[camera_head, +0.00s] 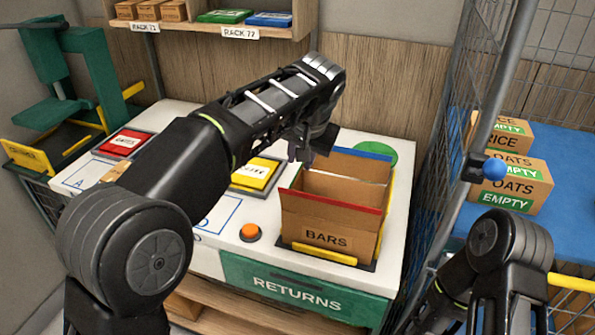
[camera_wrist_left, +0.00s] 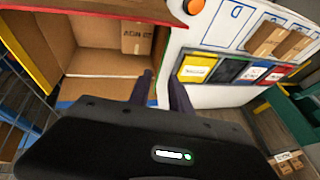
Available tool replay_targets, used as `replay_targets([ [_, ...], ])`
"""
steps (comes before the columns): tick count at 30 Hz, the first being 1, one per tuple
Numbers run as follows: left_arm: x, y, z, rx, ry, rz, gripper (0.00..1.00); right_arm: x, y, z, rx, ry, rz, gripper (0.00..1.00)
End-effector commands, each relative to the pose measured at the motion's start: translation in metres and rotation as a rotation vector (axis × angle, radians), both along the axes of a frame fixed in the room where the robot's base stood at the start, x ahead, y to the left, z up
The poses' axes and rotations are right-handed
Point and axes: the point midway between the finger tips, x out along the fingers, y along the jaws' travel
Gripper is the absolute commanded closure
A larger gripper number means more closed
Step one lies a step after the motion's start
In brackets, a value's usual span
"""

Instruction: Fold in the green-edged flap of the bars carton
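The bars carton (camera_head: 325,237) stands open-topped on the white counter, with its printed front towards me. A red-edged flap (camera_head: 333,201) stands along its front rim, and a blue-edged flap (camera_head: 358,153) shows at the back. My left gripper (camera_head: 300,152) points down at the carton's back left rim. Its two dark fingers (camera_wrist_left: 163,90) are apart. My right gripper is out of view.
An orange button (camera_head: 250,232) and a yellow tray (camera_head: 256,173) lie left of the carton. A green disc (camera_head: 381,152) lies behind it. Wire mesh (camera_head: 475,110) rises at the right, before stacked cartons (camera_head: 513,183). A shelf (camera_head: 200,25) hangs above the counter.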

Motion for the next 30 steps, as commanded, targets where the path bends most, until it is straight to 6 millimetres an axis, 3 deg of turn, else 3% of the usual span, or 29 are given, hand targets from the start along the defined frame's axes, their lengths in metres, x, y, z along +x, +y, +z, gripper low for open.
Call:
replay_targets([
  [16,0.03,0.008,-0.061,0.004,0.003,0.0,0.75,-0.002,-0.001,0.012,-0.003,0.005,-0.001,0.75],
  [27,0.033,0.008,-0.069,0.002,0.0,0.0,0.75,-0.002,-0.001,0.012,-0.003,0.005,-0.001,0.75],
  [30,0.033,0.008,-0.069,0.002,0.0,0.0,0.83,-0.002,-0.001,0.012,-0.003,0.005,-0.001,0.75],
])
